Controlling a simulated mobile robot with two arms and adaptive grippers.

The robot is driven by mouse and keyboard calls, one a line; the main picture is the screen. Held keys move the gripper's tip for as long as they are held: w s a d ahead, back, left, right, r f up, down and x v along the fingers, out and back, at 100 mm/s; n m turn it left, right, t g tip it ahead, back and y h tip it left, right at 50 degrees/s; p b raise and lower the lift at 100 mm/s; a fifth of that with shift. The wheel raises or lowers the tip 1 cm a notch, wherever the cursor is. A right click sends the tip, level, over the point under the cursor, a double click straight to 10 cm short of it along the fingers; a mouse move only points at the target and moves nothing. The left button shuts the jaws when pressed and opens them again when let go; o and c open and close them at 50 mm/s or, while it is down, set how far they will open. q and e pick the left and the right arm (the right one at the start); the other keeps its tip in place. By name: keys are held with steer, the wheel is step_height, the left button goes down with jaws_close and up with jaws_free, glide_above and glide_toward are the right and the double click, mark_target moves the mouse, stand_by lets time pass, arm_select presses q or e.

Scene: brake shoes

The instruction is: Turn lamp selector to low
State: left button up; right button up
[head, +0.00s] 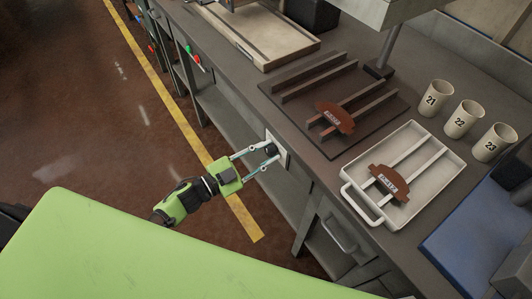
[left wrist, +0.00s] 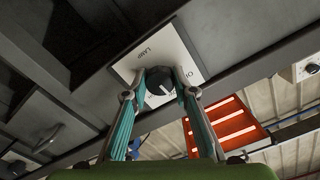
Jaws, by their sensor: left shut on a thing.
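The lamp selector is a dark round knob (left wrist: 159,80) on a white plate (left wrist: 187,52) marked "LAMP". A pale pointer line shows on the knob; finger and knob hide part of the other lettering, so I cannot tell which setting it points at. In the head view the white plate (head: 284,150) is on the bench's front face. My left gripper (head: 269,154) reaches it from the left. In the left wrist view its two teal fingers (left wrist: 163,87) are shut on the knob, one on each side. My right gripper is not in view.
The bench top holds a dark board (head: 350,148) with a brown brake shoe (head: 335,118), a white tray (head: 437,170) with another brake shoe (head: 389,182), and cups marked 21, 22 and 23. Red and green controls (head: 192,56) sit along the bench edge.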

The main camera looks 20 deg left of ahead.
arm_select(q)
steer(key=shift+m, duration=0.6)
steer(key=o, duration=1.1)
steer(key=v, duration=1.2)
steer(key=shift+a, duration=0.1)
